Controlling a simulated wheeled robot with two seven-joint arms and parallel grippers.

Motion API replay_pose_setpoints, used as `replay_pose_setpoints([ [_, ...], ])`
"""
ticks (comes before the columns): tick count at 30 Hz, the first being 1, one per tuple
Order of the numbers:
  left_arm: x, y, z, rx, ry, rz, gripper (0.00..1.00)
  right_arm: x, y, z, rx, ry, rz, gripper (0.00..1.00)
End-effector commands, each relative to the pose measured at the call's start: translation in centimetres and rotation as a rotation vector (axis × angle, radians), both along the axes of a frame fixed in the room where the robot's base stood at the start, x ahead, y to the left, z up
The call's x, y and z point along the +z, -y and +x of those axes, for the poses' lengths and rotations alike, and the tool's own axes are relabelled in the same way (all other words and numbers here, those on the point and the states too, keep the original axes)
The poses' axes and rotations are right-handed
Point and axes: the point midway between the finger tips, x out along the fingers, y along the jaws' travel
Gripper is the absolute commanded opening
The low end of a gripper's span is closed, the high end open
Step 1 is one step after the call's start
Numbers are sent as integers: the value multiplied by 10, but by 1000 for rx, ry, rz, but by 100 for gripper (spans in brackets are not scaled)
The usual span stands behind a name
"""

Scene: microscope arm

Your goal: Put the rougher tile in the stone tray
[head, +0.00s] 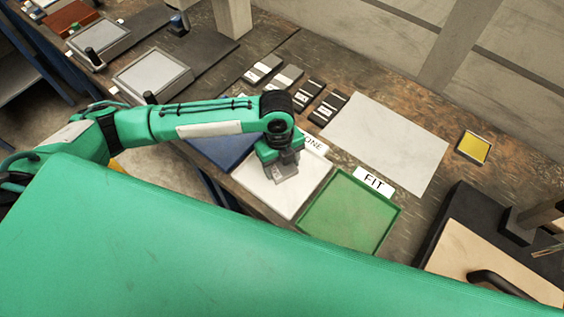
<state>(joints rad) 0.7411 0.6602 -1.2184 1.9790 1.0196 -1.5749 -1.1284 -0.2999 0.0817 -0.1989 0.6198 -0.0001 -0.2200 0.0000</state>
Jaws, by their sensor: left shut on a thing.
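My left gripper (284,170) points down over the white tray (253,186), whose label (314,143) is partly hidden and shows only "ONE". It is shut on a small grey tile (287,178), low over the tray or touching its floor; I cannot tell which. The tile's surface texture is too small to judge. Several dark and grey tile-like blocks (327,108) lie in a row behind the arm. My right gripper is not in view.
A green tray (350,214) labelled "FIT" stands right of the white one. A blue tray (222,150) is partly behind my arm. A pale sheet (386,143) and a yellow square (473,147) lie farther right. A black-edged beige board (490,262) is at lower right.

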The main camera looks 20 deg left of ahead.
Motion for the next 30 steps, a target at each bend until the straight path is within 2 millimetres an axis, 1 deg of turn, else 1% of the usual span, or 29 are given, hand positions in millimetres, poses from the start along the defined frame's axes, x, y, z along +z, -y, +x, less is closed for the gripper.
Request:
replay_pose_setpoints([
  [6, -2, 0, 0, 0, 1, -1, 20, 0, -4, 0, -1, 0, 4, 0],
  [7, -2, 0, 0, 0, 0, 0, 69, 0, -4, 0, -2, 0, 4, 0],
  [9, -2, 0, 0, 0, 0, 0, 83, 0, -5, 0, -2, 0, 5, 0],
  [10, -2, 0, 0, 0, 0, 0, 85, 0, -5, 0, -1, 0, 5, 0],
  [17, -2, 0, 0, 0, 0, 0, 85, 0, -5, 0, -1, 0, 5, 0],
  [20, 1, 0, 0, 0, 1, -1, 85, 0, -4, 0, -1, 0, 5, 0],
  [23, 12, -1, 2, 1, 3, -1, 85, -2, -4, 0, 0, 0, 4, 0],
  [26, 30, -2, 4, 0, 5, -2, 85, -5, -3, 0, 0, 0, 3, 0],
  [30, 62, -5, 7, 0, 6, -3, 85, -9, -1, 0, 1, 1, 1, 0],
])
